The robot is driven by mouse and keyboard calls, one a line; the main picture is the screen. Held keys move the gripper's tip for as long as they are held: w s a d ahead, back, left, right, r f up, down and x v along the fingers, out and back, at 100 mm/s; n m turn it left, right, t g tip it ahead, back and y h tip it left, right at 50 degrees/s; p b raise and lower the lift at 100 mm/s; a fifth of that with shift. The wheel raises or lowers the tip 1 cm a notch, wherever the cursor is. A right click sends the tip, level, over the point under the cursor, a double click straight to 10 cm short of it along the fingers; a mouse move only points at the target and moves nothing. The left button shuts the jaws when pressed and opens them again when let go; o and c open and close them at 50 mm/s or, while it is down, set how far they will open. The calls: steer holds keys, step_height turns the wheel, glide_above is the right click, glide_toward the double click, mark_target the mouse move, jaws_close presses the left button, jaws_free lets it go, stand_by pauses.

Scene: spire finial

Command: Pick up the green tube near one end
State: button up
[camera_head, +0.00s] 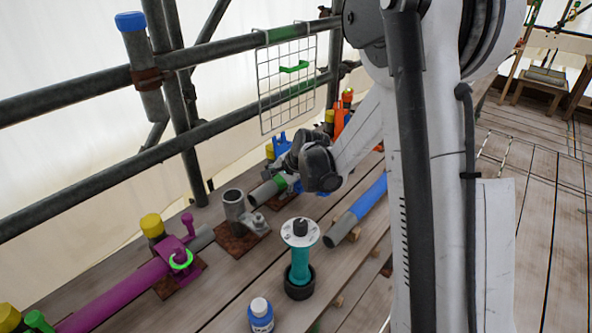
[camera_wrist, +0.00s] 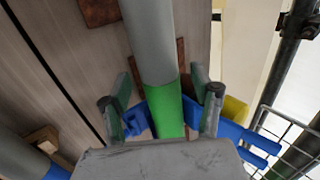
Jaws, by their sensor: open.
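The green tube (camera_wrist: 168,112) lies between the fingers of my gripper (camera_wrist: 160,97) in the wrist view. Its near part is green and its far part is plain grey. One finger is on each side of the tube, with gaps visible, and the gripper is open. In the head view, the tube's grey end and a green band (camera_head: 281,182) show just left of my dark wrist. My wrist and arm hide the rest of the tube and the fingertips there. A blue clamp (camera_wrist: 140,120) sits around or under the green part; its exact contact with the tube is hidden.
A yellow knob (camera_wrist: 236,109) is just right of the fingers. A wire rack (camera_head: 287,82) hangs on the scaffold rails behind. A blue tube (camera_head: 368,199), a teal tool (camera_head: 300,265), a grey socket (camera_head: 234,206) and a purple pipe (camera_head: 115,297) occupy the planks.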

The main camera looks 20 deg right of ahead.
steer(key=shift+w+a+f, duration=0.15)
steer(key=shift+w+f, duration=0.1)
steer(key=shift+f, duration=0.15)
steer(key=shift+c, duration=0.2)
jaws_close()
